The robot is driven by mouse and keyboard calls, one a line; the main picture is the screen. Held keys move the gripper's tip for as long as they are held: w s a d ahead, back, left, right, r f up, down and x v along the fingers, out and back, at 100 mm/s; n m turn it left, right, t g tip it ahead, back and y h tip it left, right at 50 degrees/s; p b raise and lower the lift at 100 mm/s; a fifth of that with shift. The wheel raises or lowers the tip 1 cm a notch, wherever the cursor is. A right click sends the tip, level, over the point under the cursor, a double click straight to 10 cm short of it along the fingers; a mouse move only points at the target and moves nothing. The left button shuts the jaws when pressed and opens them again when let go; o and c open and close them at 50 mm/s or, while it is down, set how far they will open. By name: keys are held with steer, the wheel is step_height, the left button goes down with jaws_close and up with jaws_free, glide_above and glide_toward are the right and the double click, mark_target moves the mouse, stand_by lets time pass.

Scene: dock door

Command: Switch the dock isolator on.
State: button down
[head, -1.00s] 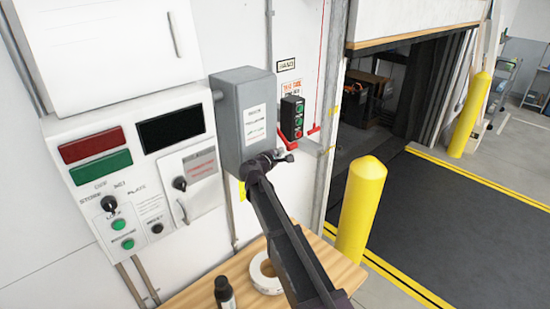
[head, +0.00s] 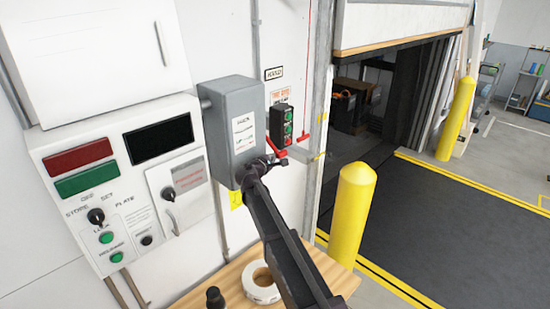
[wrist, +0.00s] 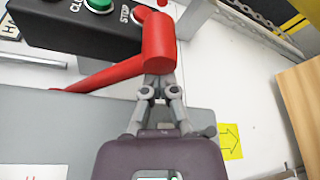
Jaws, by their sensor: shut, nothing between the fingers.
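The grey isolator box (head: 218,118) is on the white wall, with a printed label on its front. It also fills the lower left of the wrist view (wrist: 60,125). A red lever with a thick round grip (wrist: 157,45) runs across beyond the box in the wrist view; its arm slants down to the left. In the head view only bits of red show beside the box. My gripper (head: 280,159) is at the box's lower right. Its closed fingers (wrist: 158,85) point at the grip's underside, at or very near it; contact is unclear. Nothing is between them.
A black push-button station (head: 281,126) hangs right of the box. A control panel (head: 50,172) with a black knob is at left. Below is a wooden bench (head: 228,280) with a tape roll (head: 262,287) and dark bottle (head: 214,298). A yellow bollard (head: 352,215) stands right.

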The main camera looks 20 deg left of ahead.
steer(key=s+d+r+p, duration=0.1)
steer(key=d+r+p, duration=0.2)
steer(key=r+p, duration=0.8)
steer(key=shift+s+d+r, duration=0.15)
steer(key=shift+s, duration=0.05)
stand_by(0.4)
stand_by(0.6)
